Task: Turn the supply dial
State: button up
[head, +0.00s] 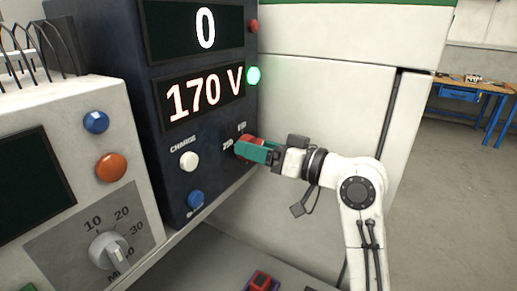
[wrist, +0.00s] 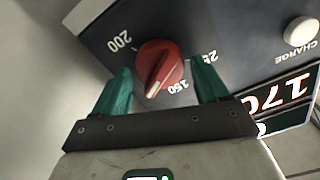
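The supply dial is a round red knob (wrist: 160,65) with a white pointer line, on the dark cabinet front in the wrist view. Around it are the labels 200, 150 and a partly hidden one beginning 25. The pointer is turned toward the gripper, near the 150 label. My gripper (wrist: 163,80) is open, with its teal fingers on either side of the knob and gaps visible. In the head view my gripper (head: 250,150) is at the panel and covers most of the knob (head: 243,143). The display (head: 202,95) reads 170 V.
A white CHARGE button (head: 188,160) and a blue knob (head: 195,200) are on the same panel. A green lamp (head: 253,75) is lit beside the display. A white-grey unit (head: 125,145) with a timer dial (head: 110,250) stands at left. A blue workbench (head: 460,95) is far right.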

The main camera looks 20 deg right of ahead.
jog(key=shift+o, duration=0.8)
jog(key=b+v, duration=0.2)
jog(key=v, duration=0.9)
